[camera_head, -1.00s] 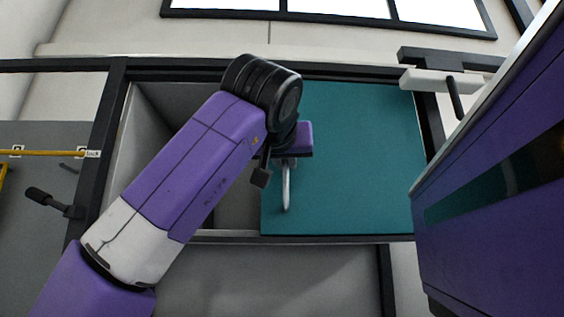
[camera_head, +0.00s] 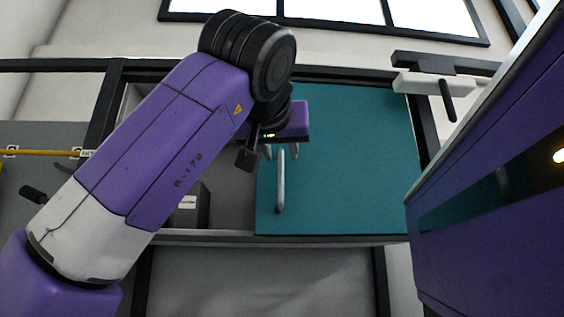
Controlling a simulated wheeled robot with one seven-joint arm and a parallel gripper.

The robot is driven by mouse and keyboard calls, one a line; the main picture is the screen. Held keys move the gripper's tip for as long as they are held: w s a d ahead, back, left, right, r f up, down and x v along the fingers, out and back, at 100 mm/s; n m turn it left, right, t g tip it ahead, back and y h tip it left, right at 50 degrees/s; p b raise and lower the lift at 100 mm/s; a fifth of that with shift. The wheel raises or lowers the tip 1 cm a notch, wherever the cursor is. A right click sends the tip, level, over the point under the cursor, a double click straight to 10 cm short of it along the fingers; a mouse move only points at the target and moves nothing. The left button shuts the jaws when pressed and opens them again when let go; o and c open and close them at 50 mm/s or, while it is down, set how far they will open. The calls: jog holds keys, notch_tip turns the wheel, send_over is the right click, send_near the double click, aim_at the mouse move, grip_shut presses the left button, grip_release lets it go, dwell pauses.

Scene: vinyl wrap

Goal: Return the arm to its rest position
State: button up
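My arm reaches in from the lower left, with its black wrist joint high in the view. My gripper (camera_head: 281,154) hangs below the wrist by a purple hand part. Two short grey fingertips show apart, on either side of the upper end of a silver bar handle (camera_head: 281,188). The gripper looks open and empty; whether it touches the handle cannot be told. The handle stands on a teal sliding panel (camera_head: 350,165) that covers the right part of a framed box. My forearm hides much of the box's open left part.
A dark box with a white label (camera_head: 197,212) sits in the open grey compartment (camera_head: 230,190). A white and black latch (camera_head: 435,82) is at the upper right. A yellow rod (camera_head: 45,152) lies at the left. A large purple body fills the right side.

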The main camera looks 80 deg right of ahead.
jog(key=shift+s+a, duration=0.15)
jog(key=shift+a, duration=0.75)
